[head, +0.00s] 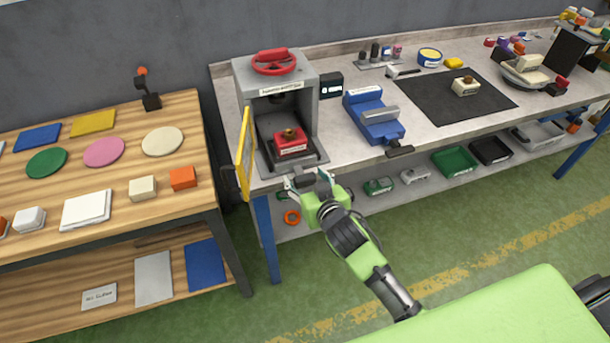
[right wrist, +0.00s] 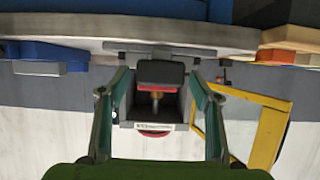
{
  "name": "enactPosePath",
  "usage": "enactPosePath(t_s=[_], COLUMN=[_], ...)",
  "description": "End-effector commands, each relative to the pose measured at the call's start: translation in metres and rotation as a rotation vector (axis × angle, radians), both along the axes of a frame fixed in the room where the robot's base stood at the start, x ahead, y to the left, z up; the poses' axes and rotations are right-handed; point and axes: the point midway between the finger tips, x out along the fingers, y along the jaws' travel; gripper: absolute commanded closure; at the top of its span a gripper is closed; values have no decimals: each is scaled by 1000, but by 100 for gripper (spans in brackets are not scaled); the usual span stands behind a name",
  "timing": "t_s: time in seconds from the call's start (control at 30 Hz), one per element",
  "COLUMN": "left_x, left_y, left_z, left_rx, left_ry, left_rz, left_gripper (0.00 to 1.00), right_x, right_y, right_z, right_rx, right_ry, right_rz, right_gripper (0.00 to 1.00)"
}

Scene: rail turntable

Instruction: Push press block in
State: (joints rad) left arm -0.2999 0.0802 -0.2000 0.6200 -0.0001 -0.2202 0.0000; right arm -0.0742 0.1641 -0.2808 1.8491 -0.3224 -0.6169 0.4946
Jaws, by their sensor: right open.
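The press block (head: 290,142), red with a white label and a small knob, sits inside the grey press (head: 245,80), on a dark tray that reaches to the front opening. The yellow-framed press door (head: 246,155) stands open at the left. My right gripper (head: 308,180) is open and empty at the bench's front edge, in front of the press opening and apart from the block. In the right wrist view, the block (right wrist: 160,74) shows between the open fingers (right wrist: 158,84), with the door (right wrist: 265,135) to the right. My left gripper is out of view.
A blue vise (head: 375,118) stands right of the press, and a black box (head: 331,84) is behind it. A dark mat (head: 430,100) lies farther right. A wooden table (head: 190,125) with blocks and discs is at the left.

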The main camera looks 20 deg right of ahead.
Motion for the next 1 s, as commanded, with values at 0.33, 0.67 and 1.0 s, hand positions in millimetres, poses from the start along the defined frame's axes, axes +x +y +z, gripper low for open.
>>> enactPosePath(t_s=[0.33, 0.67, 1.0], left_x=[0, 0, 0], left_y=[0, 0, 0], left_z=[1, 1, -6], left_rx=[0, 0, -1], left_ry=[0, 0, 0], left_rz=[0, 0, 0], left_gripper=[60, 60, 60], right_x=[8, 8, 50], right_y=[0, 0, 2], right_z=[-3, -3, -4], right_rx=[1, 1, 0], right_ry=[0, 0, -3], right_rz=[0, 0, -2], right_gripper=[42, 98, 98])
